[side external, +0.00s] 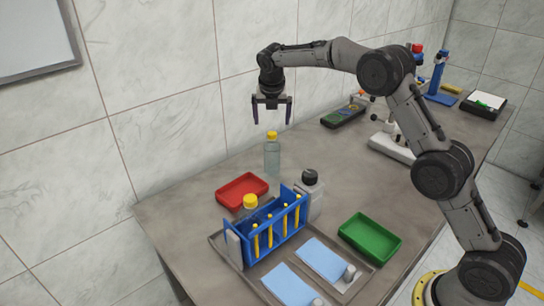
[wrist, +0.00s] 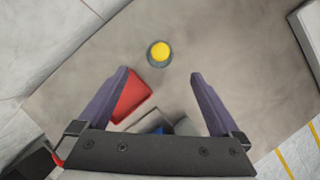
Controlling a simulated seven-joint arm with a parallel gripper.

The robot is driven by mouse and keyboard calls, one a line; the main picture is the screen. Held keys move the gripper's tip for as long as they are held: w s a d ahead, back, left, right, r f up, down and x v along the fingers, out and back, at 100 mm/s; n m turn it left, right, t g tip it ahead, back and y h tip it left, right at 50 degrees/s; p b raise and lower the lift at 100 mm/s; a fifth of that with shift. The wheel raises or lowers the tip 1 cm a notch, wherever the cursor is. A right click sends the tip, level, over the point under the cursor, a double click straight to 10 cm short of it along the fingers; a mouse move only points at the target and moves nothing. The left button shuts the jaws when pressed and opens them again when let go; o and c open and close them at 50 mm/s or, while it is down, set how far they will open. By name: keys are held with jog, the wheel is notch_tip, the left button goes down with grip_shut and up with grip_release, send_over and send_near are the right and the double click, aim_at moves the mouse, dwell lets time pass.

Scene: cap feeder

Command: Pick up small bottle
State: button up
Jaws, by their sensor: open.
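A small clear bottle with a yellow cap (side external: 272,157) stands upright on the grey table, near its back edge. In the wrist view the bottle (wrist: 160,52) shows from above, beyond and between my fingertips. My gripper (side external: 272,122) is open and empty, pointing down above the bottle in the side view. In the wrist view my gripper's two fingers (wrist: 158,75) are spread wide. Another yellow-capped bottle (side external: 249,203) stands behind the blue rack and is partly hidden. A grey bottle with a black cap (side external: 312,191) stands beside the rack.
A red tray (side external: 242,189) lies left of the bottle. A blue rack (side external: 270,238) with several yellow-topped tubes stands on a grey tray at the front. A green tray (side external: 370,238) is to the right. A meter (side external: 343,116) and a microscope (side external: 391,143) stand farther back. The table around the bottle is clear.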

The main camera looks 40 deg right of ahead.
aim_at(272, 135)
jog(key=x, duration=0.8)
jog(key=shift+f, duration=0.35)
jog(key=x, duration=0.4)
jog(key=shift+s+a+f, duration=0.25)
jog(key=shift+s+f, duration=0.05)
jog(key=shift+f, duration=0.15)
jog(key=shift+w+d+f, duration=0.1)
jog(key=shift+w+f, duration=0.1)
jog(key=shift+f, duration=0.15)
grip_shut()
